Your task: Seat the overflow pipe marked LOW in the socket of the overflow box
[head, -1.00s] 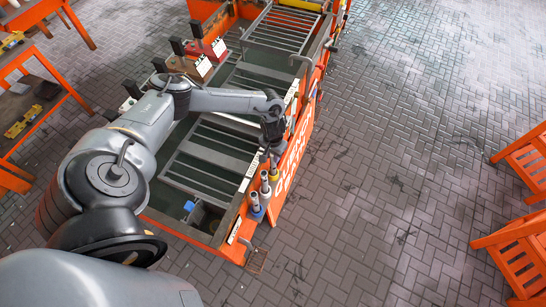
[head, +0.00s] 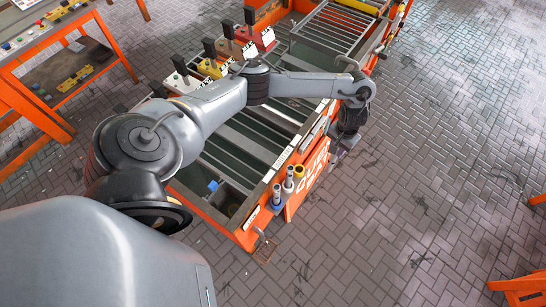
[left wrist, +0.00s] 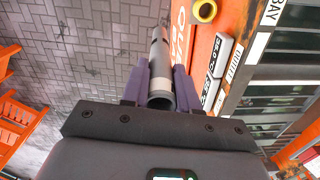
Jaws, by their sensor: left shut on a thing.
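My left gripper (head: 341,148) is out over the outer side of the orange tank frame, beyond the pipe holders. In the left wrist view its purple fingers (left wrist: 161,88) are shut on a grey pipe (left wrist: 159,48) with a pale band. No marking on this pipe is legible. Two other grey pipes stand in a blue holder (head: 277,198) and a red holder (head: 288,186). The yellow holder (head: 299,171) looks empty; its ring also shows in the left wrist view (left wrist: 204,11). A dark box-like recess (head: 228,199) lies in the tank's near corner, probably the overflow box; its socket cannot be made out.
The orange tank frame (head: 245,237) has slatted racks inside. Several coloured blocks with black handles, including a red one (head: 263,40), line its far-left edge. A small blue piece (head: 213,185) sits near the recess. An orange workbench (head: 38,58) stands left.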

